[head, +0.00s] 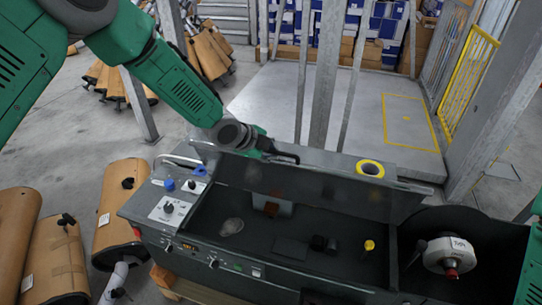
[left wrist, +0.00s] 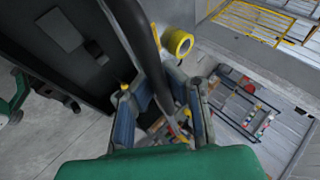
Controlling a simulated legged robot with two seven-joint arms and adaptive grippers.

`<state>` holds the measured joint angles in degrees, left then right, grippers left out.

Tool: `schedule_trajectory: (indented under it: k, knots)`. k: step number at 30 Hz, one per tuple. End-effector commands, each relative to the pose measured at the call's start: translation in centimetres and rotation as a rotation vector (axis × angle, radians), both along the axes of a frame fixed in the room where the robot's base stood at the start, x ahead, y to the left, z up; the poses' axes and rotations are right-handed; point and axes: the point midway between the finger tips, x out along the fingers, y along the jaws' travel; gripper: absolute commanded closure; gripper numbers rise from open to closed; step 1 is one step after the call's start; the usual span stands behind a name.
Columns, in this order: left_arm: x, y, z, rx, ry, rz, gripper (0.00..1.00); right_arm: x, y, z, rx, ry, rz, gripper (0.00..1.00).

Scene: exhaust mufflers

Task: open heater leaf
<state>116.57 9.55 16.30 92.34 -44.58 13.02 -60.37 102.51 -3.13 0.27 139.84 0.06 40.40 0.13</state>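The heater (head: 290,215) is a long dark grey bench unit with an open recess in front. Its leaf (head: 330,185) looks like the long grey panel standing along the back of the recess. My left gripper (head: 285,156) is at the panel's top edge, left of a yellow tape roll (head: 370,169). In the left wrist view its two fingers (left wrist: 160,105) stand apart, with a dark bar or edge (left wrist: 142,40) running between them. I cannot tell whether either finger touches it. My right gripper is out of view; only a green part of that arm shows at the right edge.
Knobs and a blue button sit on the left panel (head: 172,209). Small items lie in the recess, with a white spool (head: 450,256) at right. Brown mufflers (head: 120,213) stand left. Metal posts (head: 325,75) rise behind.

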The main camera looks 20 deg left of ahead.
Motion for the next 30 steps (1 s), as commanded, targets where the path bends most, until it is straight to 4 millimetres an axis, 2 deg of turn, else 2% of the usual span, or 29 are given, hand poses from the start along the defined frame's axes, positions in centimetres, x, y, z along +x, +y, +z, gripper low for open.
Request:
schedule_trajectory:
  k: [17, 18, 20, 30]
  knots:
    - [0.72, -0.16, 0.56, -0.003, -0.007, -0.001, 1.00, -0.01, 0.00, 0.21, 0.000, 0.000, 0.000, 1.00]
    - [0.72, -0.16, 0.56, -0.003, -0.007, -0.001, 0.85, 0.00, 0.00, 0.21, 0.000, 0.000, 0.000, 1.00]
    - [0.71, -0.16, 0.53, -0.003, -0.006, -0.002, 0.68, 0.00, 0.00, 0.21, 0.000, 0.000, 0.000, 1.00]
    - [0.60, -0.04, 0.47, -0.001, -0.003, -0.002, 0.68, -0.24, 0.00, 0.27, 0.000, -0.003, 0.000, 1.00]
